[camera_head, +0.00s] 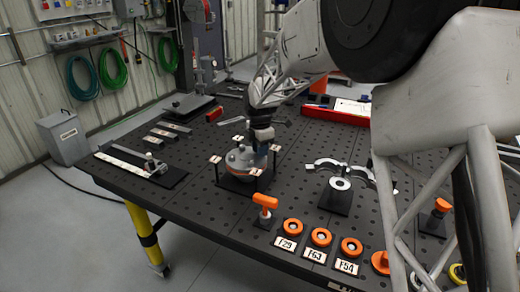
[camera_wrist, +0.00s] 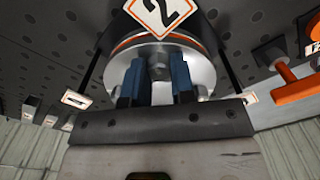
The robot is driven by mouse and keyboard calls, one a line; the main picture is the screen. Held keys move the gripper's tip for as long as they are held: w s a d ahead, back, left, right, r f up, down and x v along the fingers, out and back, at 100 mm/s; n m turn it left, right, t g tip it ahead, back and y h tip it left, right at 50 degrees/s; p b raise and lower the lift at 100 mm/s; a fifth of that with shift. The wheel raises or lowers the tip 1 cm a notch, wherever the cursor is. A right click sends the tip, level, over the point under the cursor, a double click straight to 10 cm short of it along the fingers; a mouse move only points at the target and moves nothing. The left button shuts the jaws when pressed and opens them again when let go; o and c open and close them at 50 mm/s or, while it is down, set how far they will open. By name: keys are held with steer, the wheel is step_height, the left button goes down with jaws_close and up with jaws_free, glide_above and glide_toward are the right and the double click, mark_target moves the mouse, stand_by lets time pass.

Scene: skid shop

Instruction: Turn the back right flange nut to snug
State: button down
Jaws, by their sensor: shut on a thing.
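A grey rounded metal body (camera_head: 238,160) with a flange sits in a black stand on the perforated table, with small label plates at the stand's corners. My gripper (camera_head: 262,158) reaches down at the back right side of this body. A diamond plate marked 2 (camera_wrist: 162,12) stands just beyond the fingers.
An orange T-handle (camera_head: 265,201) and orange rings (camera_head: 293,227) with labels lie toward the front edge. A forked metal fixture (camera_head: 340,184) stands to the right. Flat bars and a clamp plate (camera_head: 140,165) lie to the left. Corner posts and plates stand close around my gripper.

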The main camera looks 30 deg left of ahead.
steer(key=shift+m, duration=2)
steer(key=c, duration=1)
jaws_free()
steer(key=shift+o, duration=0.2)
steer(key=shift+r, duration=0.15)
steer(key=shift+r, duration=3.8)
steer(key=shift+d, duration=0.1)
